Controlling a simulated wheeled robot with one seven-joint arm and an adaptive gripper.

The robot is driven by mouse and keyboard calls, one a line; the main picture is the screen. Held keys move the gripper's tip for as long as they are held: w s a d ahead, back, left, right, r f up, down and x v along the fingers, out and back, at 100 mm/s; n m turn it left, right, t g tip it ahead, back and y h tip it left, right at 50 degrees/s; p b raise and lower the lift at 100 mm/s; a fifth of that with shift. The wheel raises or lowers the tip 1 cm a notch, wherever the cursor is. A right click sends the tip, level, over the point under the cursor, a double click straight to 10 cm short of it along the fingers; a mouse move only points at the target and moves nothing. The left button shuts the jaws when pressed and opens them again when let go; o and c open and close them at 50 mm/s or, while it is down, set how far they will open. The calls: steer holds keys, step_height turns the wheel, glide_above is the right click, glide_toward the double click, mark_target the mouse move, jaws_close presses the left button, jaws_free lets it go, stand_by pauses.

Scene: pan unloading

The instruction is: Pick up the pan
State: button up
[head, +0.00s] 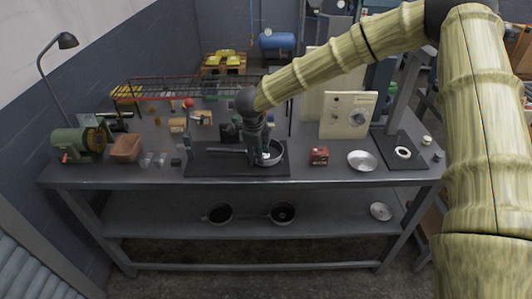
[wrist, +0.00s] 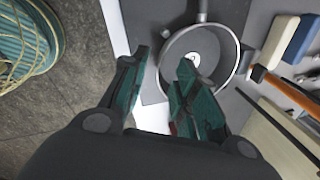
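The pan (head: 275,155) is a round grey pan on a dark mat (head: 205,168) at the front middle of the workbench, its dark handle pointing left. In the wrist view the pan (wrist: 225,70) shows from above, with its handle at the top edge. A small whitish spot shows on its floor; I cannot tell what it is. My gripper (wrist: 162,60) is open, with green-and-black fingers. In the wrist view one fingertip is outside the pan's near-left rim and the other overlaps its inside. The height of the fingers over the rim is unclear.
A brown bin (head: 126,149) and a green machine (head: 78,145) are at left. A hammer (wrist: 285,90) lies beyond the pan. Two more pans rest on the lower shelf (head: 160,222).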

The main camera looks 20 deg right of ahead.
steer(key=shift+w+p+x, duration=0.15)
steer(key=shift+p+x, duration=0.4)
steer(key=shift+x, duration=0.45)
steer(key=shift+w+p+x, duration=0.15)
steer(key=shift+p+x, duration=0.35)
steer(key=shift+x, duration=0.45)
steer(key=shift+w+d+f, duration=0.1)
steer(key=shift+d+f, duration=0.05)
steer(key=shift+f, duration=0.4)
jaws_close()
